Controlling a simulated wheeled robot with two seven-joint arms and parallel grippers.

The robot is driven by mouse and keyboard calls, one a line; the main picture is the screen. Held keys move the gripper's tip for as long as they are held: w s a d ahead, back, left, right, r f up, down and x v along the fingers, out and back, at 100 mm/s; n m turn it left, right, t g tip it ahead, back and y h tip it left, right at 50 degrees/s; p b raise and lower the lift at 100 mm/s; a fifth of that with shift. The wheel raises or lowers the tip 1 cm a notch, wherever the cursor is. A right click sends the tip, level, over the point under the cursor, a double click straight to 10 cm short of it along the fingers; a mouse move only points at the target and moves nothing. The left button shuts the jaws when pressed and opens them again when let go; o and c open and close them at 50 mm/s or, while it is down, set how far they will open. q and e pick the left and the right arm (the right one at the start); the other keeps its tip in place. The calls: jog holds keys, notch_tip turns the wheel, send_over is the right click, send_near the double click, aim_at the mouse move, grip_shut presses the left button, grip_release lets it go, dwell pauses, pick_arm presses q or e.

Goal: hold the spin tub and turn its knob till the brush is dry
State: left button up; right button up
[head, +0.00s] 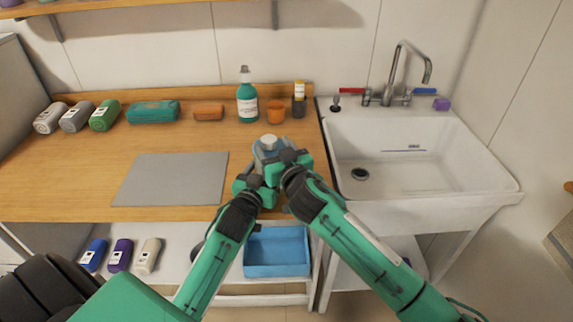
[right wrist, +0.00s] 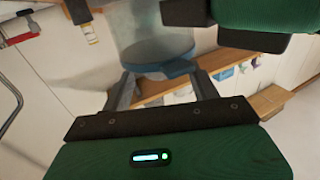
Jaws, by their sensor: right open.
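The spin tub (head: 262,155), bluish with a pale knob (head: 268,141) on top, is near the front edge of the wooden counter. In the right wrist view the tub (right wrist: 155,42) looks clear with a blue rim. My right gripper (head: 284,160) is at the tub's right side; in its wrist view its fingers (right wrist: 165,88) are apart, with the tub's blue rim just beyond them. My left gripper (head: 258,176) is close against the near side of the tub. Its fingers are mostly hidden, so its grip is unclear. I cannot make out a brush.
A grey mat (head: 172,178) lies left of the tub. A teal bottle (head: 247,100), an orange cup (head: 276,111) and a small bottle (head: 299,100) stand behind it. The sink (head: 420,160) is at right. A blue tray (head: 276,252) sits on the shelf below.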

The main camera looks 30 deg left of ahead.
jog(key=v, duration=1)
jog(key=w+a+m, duration=0.2)
jog(key=a+m, duration=0.1)
jog(key=m, duration=0.9)
jog(key=w+a+m, duration=0.2)
jog(key=a+m, duration=0.1)
jog(key=m, duration=0.9)
jog(key=w+a+m, duration=0.3)
jog(key=m, duration=0.9)
jog(key=shift+a, duration=0.4)
